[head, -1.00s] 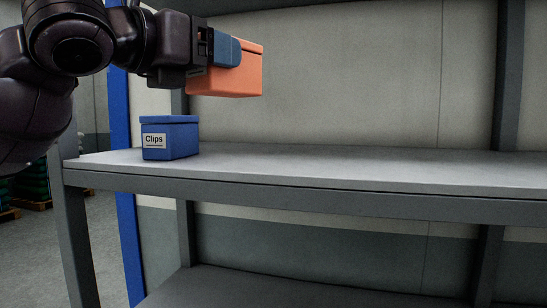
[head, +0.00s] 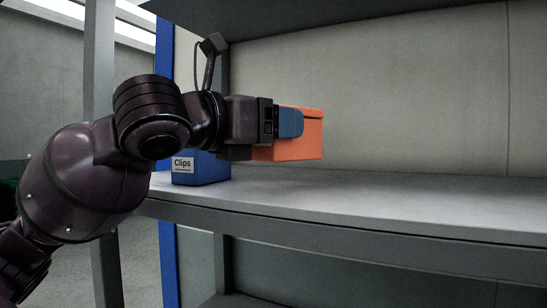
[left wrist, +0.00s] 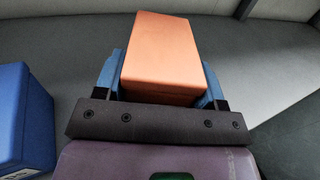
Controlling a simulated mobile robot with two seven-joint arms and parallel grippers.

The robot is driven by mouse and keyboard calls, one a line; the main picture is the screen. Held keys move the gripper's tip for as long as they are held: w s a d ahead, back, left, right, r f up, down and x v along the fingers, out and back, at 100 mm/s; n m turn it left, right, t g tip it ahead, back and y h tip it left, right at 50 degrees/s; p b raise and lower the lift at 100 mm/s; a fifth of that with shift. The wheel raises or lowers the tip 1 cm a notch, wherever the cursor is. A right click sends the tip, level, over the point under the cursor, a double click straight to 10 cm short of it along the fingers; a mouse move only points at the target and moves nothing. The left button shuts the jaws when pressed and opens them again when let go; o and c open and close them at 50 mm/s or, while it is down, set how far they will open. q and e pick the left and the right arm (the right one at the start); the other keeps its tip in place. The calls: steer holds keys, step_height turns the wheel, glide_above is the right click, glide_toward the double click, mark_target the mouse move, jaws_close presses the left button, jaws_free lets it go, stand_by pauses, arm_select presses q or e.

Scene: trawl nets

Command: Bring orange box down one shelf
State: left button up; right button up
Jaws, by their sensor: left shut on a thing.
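The orange box (head: 297,143) is held by my left gripper (head: 290,122), which comes in from the left in the head view. It hangs a little above the grey shelf (head: 380,200), apart from its surface as far as I can see. In the left wrist view the orange box (left wrist: 163,50) sits between the two blue fingers of my left gripper (left wrist: 163,75), with one finger on each side. The arm hides part of the box's left end in the head view. My right gripper does not show.
A blue box labelled Clips (head: 200,168) stands on the same shelf, partly behind my arm; it also shows at the left of the left wrist view (left wrist: 25,115). Another shelf (head: 300,15) is overhead. The shelf to the right is clear.

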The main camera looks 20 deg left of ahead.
mark_target(261, 154)
arm_select(q)
step_height(261, 154, down, 3)
steer(key=shift+f, duration=0.55)
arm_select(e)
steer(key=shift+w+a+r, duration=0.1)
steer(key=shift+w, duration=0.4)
arm_select(q)
steer(key=shift+f, duration=0.1)
steer(key=o, duration=1.1)
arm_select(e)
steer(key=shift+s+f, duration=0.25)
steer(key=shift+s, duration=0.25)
arm_select(q)
steer(key=shift+s, duration=0.1)
